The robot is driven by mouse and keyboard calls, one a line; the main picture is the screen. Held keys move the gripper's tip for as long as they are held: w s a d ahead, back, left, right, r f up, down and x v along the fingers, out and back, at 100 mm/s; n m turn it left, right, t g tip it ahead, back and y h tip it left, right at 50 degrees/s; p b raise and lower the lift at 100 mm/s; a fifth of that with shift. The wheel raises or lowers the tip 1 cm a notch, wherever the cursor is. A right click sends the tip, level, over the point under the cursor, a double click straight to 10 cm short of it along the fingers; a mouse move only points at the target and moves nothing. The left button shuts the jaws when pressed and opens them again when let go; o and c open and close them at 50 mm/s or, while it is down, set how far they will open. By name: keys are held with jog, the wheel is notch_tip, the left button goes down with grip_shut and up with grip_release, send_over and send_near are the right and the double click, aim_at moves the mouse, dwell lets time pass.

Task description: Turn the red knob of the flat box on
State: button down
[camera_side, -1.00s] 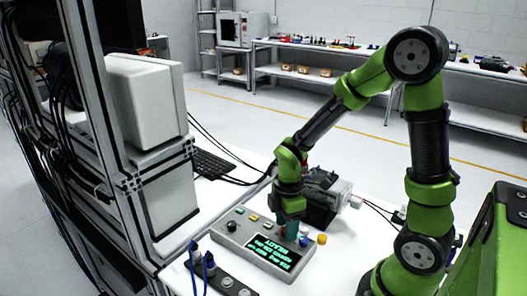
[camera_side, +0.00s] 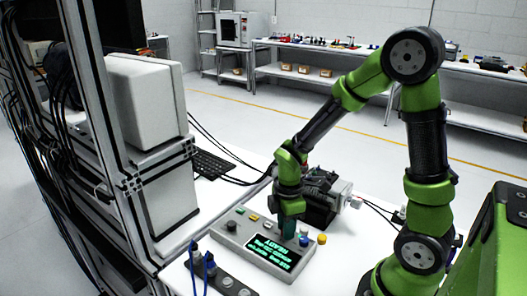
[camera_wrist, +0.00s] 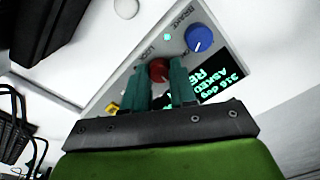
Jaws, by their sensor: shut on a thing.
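The flat box (camera_side: 232,241) lies on the white table in the side view, with a lit screen (camera_side: 272,252) of green text. In the wrist view the red knob (camera_wrist: 159,70) sits on the box's panel between my two green fingers. My gripper (camera_wrist: 161,72) is shut on the red knob, with a finger on each side of it. In the side view my gripper (camera_side: 289,226) points down at the box's far edge and hides the red knob. A blue knob (camera_wrist: 199,38) stands beside it on the panel, near the word BRAKE.
A dark strip with plugs and blue cables (camera_side: 208,268) lies in front.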

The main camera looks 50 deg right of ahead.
jog(key=m, duration=1.1)
dwell(0.3)
jog(key=shift+m, duration=0.4)
jog(key=c, duration=0.9)
grip_release()
notch_tip(320, 180, up, 17)
